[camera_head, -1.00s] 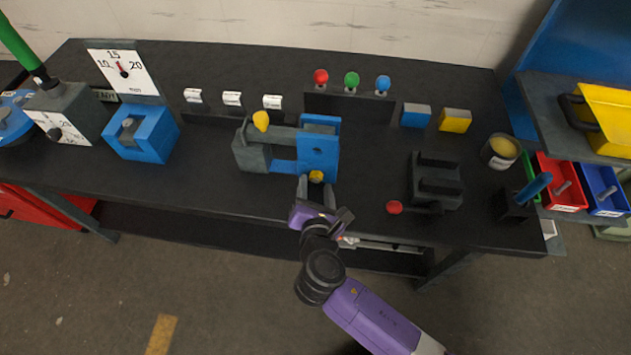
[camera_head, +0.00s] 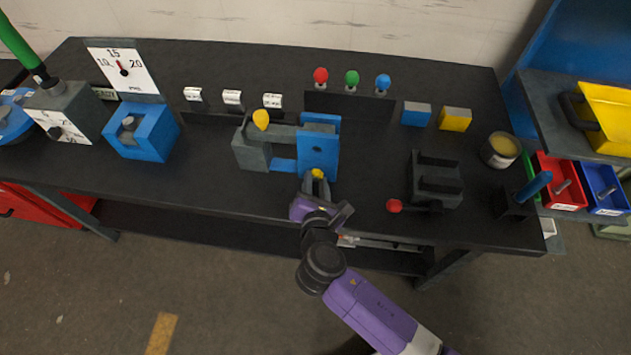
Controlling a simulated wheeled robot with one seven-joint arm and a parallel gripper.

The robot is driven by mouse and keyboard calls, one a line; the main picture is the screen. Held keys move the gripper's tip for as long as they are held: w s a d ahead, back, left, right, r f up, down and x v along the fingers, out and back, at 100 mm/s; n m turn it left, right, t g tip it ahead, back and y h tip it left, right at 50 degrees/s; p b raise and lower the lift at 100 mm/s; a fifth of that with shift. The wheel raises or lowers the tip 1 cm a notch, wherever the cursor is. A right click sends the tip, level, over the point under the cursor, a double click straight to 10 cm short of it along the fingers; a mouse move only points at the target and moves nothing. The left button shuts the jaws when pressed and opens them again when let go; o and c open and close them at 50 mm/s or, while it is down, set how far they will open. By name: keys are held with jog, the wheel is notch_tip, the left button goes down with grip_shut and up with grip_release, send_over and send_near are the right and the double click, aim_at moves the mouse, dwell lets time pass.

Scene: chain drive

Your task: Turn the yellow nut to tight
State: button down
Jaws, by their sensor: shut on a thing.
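The yellow nut (camera_head: 318,173) is small and sits at the front face of the blue plate (camera_head: 319,152) of a grey and blue fixture (camera_head: 252,151) in the middle of the table. My gripper (camera_head: 315,182) reaches up from the front and is shut on the nut, which shows between the fingertips. The fingers hide part of the nut, so I cannot tell whether it touches the plate. A yellow knob (camera_head: 261,120) stands on top of the fixture's left part.
A black fixture with a red-ended lever (camera_head: 394,206) stands to the right. A blue block unit (camera_head: 143,132) and gauge (camera_head: 123,69) are at left. Red, green and blue knobs (camera_head: 351,80) stand at the back. The table's front edge lies under my arm.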

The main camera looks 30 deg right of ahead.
jog(key=shift+f, duration=0.1)
jog(key=m+b, duration=0.1)
jog(key=b, duration=0.1)
jog(key=m+t+y+b, duration=0.1)
jog(key=m, duration=0.1)
jog(key=shift+s+d+f+t+b, duration=0.1)
jog(key=shift+f+t+b, duration=0.2)
jog(key=shift+b, duration=0.1)
jog(key=shift+r+m+t+y+b, duration=0.15)
jog(key=shift+m+t+y+b, duration=0.15)
jog(key=shift+m+b, duration=0.5)
jog(key=shift+r, duration=0.1)
jog(key=c, duration=1.1)
grip_release()
jog(key=shift+b+v, duration=0.85)
jog(key=shift+v, duration=3.05)
